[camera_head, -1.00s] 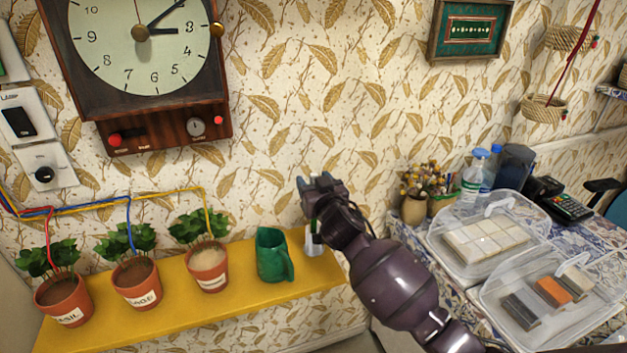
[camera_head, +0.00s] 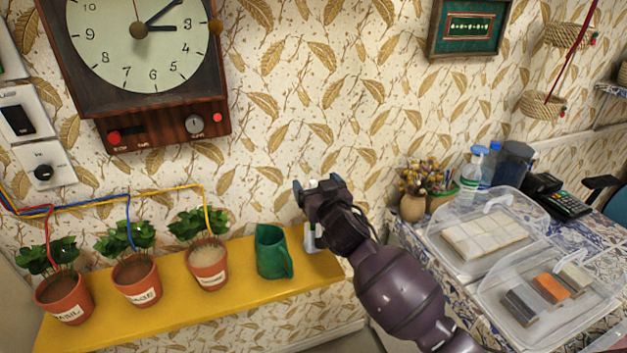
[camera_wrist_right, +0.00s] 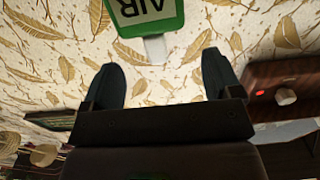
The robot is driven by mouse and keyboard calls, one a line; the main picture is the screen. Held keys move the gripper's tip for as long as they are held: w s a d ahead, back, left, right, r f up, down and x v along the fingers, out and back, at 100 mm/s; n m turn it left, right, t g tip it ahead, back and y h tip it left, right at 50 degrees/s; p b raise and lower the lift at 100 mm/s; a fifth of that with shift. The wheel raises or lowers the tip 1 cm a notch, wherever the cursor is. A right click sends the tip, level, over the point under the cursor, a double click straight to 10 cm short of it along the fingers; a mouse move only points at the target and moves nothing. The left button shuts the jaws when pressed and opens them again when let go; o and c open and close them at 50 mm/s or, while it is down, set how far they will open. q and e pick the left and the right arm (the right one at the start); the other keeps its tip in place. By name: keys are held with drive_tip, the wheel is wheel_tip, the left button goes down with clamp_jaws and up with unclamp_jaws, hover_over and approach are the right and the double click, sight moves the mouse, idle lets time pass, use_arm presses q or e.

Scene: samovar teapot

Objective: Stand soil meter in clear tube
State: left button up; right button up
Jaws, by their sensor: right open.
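The soil meter (camera_wrist_right: 148,20) shows in the right wrist view as a green body with a white label reading "AIR", upside down there, and a pale stub at its end. It lies between and just beyond my right gripper's fingers (camera_wrist_right: 164,78), which are spread apart with gaps on both sides. In the head view my right gripper (camera_head: 318,186) is above the shelf's right end, with a pale tip between its fingers. The clear tube (camera_head: 313,243) stands on the shelf below it, partly covered by my gripper. The meter's lower end is hidden. My left gripper is out of view.
The yellow shelf (camera_head: 170,309) holds a green jug (camera_head: 272,253) just left of the tube and several potted plants farther left. A clock (camera_head: 140,70) hangs above. A patterned table with clear boxes (camera_head: 487,232) is at the right.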

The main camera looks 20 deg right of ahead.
drive_tip(key=s, duration=0.8)
drive_tip(key=shift+s+d, duration=0.15)
drive_tip(key=shift+s, duration=0.1)
idle(0.6)
drive_tip(key=s+d+f+g, duration=0.3)
drive_tip(key=s+f, duration=0.9)
drive_tip(key=s, duration=0.1)
drive_tip(key=s+d+f+g, duration=0.3)
drive_tip(key=s+d+f, duration=0.1)
drive_tip(key=s+f, duration=0.9)
drive_tip(key=shift+s+f+n+g+h, duration=0.3)
drive_tip(key=shift+s+g+h, duration=0.1)
drive_tip(key=shift+s, duration=0.25)
